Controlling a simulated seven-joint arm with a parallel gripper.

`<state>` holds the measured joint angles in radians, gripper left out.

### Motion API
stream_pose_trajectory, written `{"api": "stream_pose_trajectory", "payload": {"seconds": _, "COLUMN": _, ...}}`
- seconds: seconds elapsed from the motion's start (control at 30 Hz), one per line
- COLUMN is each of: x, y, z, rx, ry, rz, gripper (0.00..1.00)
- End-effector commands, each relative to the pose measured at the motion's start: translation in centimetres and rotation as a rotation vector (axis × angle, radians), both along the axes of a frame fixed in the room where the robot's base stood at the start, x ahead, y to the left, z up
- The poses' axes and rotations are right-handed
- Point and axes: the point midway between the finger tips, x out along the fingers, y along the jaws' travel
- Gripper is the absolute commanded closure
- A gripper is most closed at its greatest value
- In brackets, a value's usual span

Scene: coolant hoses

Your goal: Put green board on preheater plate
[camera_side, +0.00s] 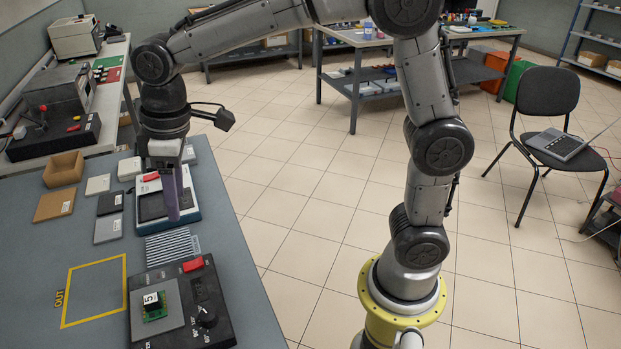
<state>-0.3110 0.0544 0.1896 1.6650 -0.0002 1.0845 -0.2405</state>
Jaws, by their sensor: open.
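The green board (154,316) lies on the grey preheater plate (172,328), near its middle. A black block with a white label marked 5 (152,299) sits on the board and hides part of it. The plate is on top of a black preheater (215,318) with a dial and a red switch. My gripper (174,213) points down over a white-and-dark device (187,215), behind the preheater and apart from the board. It is open, with nothing visible between its fingers; one finger hides much of the other.
A striped grey heatsink-like piece (170,246) lies between the device and preheater. A yellow OUT outline (95,290) on the bench is empty. A brown box (64,168) and several flat tiles (108,229) stand at the back left.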

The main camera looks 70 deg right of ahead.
Motion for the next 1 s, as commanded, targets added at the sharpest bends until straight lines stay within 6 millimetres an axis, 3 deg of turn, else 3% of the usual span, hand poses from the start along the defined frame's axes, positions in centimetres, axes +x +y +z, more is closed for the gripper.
{"api": "stream_pose_trajectory", "payload": {"seconds": 0.03, "x": -1.9, "y": -1.9, "z": 1.3, "rx": 0.013, "ry": -0.033, "rz": -0.05, "gripper": 0.41}}
{"api": "stream_pose_trajectory", "payload": {"seconds": 0.2, "x": -8.2, "y": -6.5, "z": 3.4, "rx": 0.053, "ry": -0.127, "rz": -0.211, "gripper": 0.41}}
{"api": "stream_pose_trajectory", "payload": {"seconds": 0.33, "x": -13.2, "y": -9.2, "z": 3.4, "rx": 0.081, "ry": -0.2, "rz": -0.329, "gripper": 0.41}}
{"api": "stream_pose_trajectory", "payload": {"seconds": 0.5, "x": -18.4, "y": -11.3, "z": 2.0, "rx": 0.111, "ry": -0.28, "rz": -0.457, "gripper": 0.41}}
{"api": "stream_pose_trajectory", "payload": {"seconds": 0.7, "x": -21.2, "y": -12.1, "z": 0.5, "rx": 0.128, "ry": -0.326, "rz": -0.53, "gripper": 0.41}}
{"api": "stream_pose_trajectory", "payload": {"seconds": 1.0, "x": -21.6, "y": -12.2, "z": 0.2, "rx": 0.13, "ry": -0.33, "rz": -0.54, "gripper": 0.41}}
